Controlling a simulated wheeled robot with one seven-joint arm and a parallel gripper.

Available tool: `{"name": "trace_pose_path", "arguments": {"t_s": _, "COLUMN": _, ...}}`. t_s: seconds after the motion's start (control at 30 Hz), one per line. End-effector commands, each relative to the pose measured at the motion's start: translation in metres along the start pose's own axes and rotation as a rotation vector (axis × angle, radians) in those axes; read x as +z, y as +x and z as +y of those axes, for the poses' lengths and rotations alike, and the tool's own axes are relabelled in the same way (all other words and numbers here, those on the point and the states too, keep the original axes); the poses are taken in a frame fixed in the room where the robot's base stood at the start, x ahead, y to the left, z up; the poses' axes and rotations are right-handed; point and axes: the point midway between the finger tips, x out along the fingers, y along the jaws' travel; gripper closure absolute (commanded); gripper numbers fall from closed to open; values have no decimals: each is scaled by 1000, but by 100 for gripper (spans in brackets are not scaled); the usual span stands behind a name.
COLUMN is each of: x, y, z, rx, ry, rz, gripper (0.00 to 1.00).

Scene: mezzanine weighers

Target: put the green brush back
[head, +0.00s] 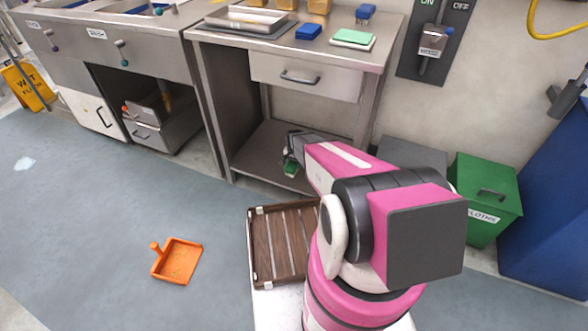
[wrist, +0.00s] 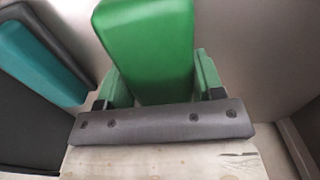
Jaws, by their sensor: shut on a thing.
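The green brush (wrist: 148,45) fills the upper middle of the wrist view as a plain green block. My gripper (wrist: 163,80) is shut on it, with a green finger pad on each side. In the head view my gripper (head: 291,168) reaches down in front of the steel table's lower shelf (head: 262,150), and a small green patch shows at its end. I cannot tell there what is brush and what is finger. My arm hides part of the shelf. Whether the brush touches anything is not clear.
A teal block (wrist: 45,60) with a dark grey edge lies left of my gripper. The tabletop holds a green-and-white block (head: 352,38), blue brushes (head: 308,31) and a metal tray (head: 246,18). A green bin (head: 484,215) stands right; an orange dustpan (head: 178,261) lies on open floor.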

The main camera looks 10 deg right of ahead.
Motion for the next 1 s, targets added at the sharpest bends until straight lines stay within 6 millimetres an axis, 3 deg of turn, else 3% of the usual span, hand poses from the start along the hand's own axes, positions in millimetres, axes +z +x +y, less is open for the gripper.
{"name": "trace_pose_path", "arguments": {"t_s": 0.33, "x": -1, "y": 38, "z": 0, "rx": 0, "ry": 0, "rz": 0, "gripper": 73}}
{"name": "trace_pose_path", "arguments": {"t_s": 0.73, "x": 0, "y": 43, "z": 0, "rx": 0, "ry": 0, "rz": 0, "gripper": 73}}
{"name": "trace_pose_path", "arguments": {"t_s": 0.77, "x": 0, "y": 43, "z": 0, "rx": 0, "ry": 0, "rz": 0, "gripper": 35}}
{"name": "trace_pose_path", "arguments": {"t_s": 0.83, "x": 0, "y": 43, "z": 0, "rx": 0, "ry": 0, "rz": 0, "gripper": 13}}
{"name": "trace_pose_path", "arguments": {"t_s": 1.0, "x": 0, "y": 42, "z": 0, "rx": 0, "ry": 0, "rz": 0, "gripper": 13}}
